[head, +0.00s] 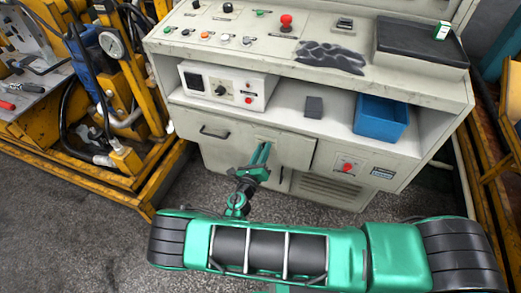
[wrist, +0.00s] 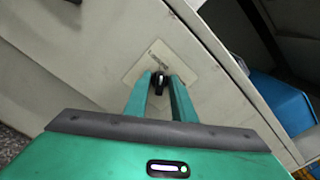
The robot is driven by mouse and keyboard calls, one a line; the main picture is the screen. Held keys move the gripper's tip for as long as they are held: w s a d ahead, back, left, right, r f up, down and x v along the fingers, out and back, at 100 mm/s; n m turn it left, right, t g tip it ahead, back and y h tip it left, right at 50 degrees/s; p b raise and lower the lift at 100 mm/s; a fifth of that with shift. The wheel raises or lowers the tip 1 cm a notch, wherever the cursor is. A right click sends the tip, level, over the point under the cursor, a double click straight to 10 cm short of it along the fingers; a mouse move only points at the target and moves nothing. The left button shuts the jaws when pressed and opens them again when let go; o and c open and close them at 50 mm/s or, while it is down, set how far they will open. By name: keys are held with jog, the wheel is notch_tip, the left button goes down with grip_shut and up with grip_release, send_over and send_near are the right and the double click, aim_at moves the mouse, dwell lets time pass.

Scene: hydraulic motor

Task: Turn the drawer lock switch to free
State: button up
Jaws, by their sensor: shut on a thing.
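The drawer lock switch is a small black knob (wrist: 158,84) on a pale label plate (wrist: 148,62) on the cabinet front, seen in the wrist view. My gripper (wrist: 160,85) has its two green fingers on either side of the knob, shut on it. In the head view my gripper (head: 262,150) reaches the drawer front at the cabinet's middle, and its fingers hide the knob there. The drawer (head: 225,142) with a dark handle (head: 214,132) looks closed. The label's writing is too small to read.
The grey control cabinet (head: 420,125) has a shelf with a white power unit (head: 222,85), a small dark block (head: 314,107) and a blue bin (head: 380,117). A red button panel (head: 347,167) sits lower right. Yellow machinery (head: 110,100) stands at left.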

jog(key=shift+a+f+m, duration=0.1)
jog(key=shift+m, duration=3.85)
jog(key=shift+a+f+m, duration=0.1)
jog(key=shift+m, duration=3.85)
jog(key=shift+d+r, duration=0.1)
jog(key=shift+r, duration=0.05)
jog(key=o, duration=0.7)
jog(key=shift+d, duration=0.1)
jog(key=v, duration=1)
jog(key=shift+s, duration=0.35)
